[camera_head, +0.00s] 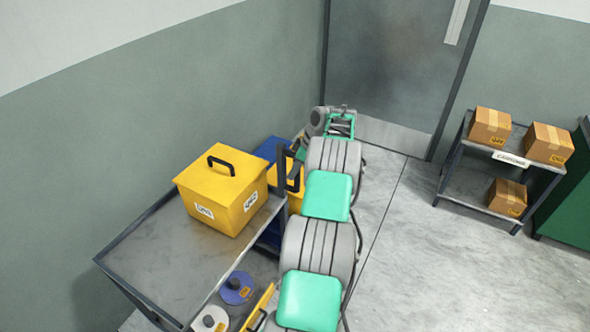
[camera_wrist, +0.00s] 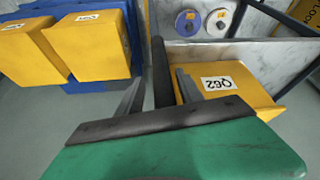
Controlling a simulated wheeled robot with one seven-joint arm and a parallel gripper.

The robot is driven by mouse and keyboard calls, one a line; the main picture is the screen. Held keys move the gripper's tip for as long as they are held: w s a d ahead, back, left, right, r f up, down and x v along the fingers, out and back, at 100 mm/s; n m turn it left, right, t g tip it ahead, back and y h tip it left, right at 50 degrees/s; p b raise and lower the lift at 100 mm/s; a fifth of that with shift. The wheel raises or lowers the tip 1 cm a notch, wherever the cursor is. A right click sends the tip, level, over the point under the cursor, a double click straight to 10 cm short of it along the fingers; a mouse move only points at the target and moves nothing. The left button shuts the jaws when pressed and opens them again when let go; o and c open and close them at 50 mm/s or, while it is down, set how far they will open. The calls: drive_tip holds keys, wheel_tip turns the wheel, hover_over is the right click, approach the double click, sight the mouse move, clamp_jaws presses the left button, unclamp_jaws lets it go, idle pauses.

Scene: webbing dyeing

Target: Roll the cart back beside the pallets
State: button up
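The grey cart (camera_head: 150,265) stands along the left wall in the head view, with a yellow case (camera_head: 222,195) labelled Q62 on its top shelf. The cart's black upright handle (camera_head: 282,165) is at its far end. In the wrist view, the fingers of my gripper (camera_wrist: 160,85) are on either side of the dark handle bar (camera_wrist: 160,62), with narrow gaps beside it. In the head view my arm hides much of the gripper. Blue pallets (camera_head: 272,148) bearing yellow cases (camera_head: 287,190) stand just past the cart; they also show in the wrist view (camera_wrist: 55,70).
Blue and white spools (camera_head: 236,288) sit on the cart's lower level. A grey door (camera_head: 390,65) is at the back. A rack (camera_head: 480,190) with cardboard boxes stands at the right beside a green cabinet (camera_head: 570,200). The floor (camera_head: 440,270) to the right of my arm is clear.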

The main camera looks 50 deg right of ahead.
drive_tip(key=v, duration=0.7)
drive_tip(key=shift+s+r, duration=0.2)
drive_tip(key=shift+r, duration=0.1)
